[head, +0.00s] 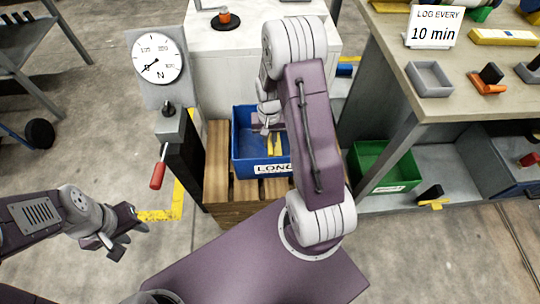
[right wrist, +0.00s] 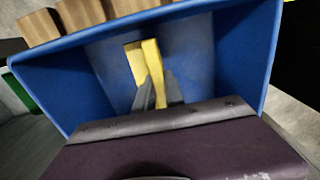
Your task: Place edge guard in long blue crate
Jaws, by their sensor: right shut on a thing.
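The long blue crate (head: 240,150) stands on a wooden pallet, with a white label starting "LONG" on its front. My right gripper (head: 268,130) reaches down inside it and is partly hidden by my arm. It is shut on the yellow edge guard (head: 275,146). In the right wrist view the edge guard (right wrist: 146,62) sticks out past the fingertips (right wrist: 157,92), within the blue crate's walls (right wrist: 230,50). I cannot tell whether it touches the crate floor. My left gripper (head: 122,238) is open and empty over the floor at the lower left.
A dial gauge (head: 158,58) on a post with a red-handled lever (head: 158,168) stands left of the crate. A white cabinet (head: 215,65) is behind it. A green crate (head: 385,167) sits on the shelf at right, under a workbench (head: 390,60) holding several parts.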

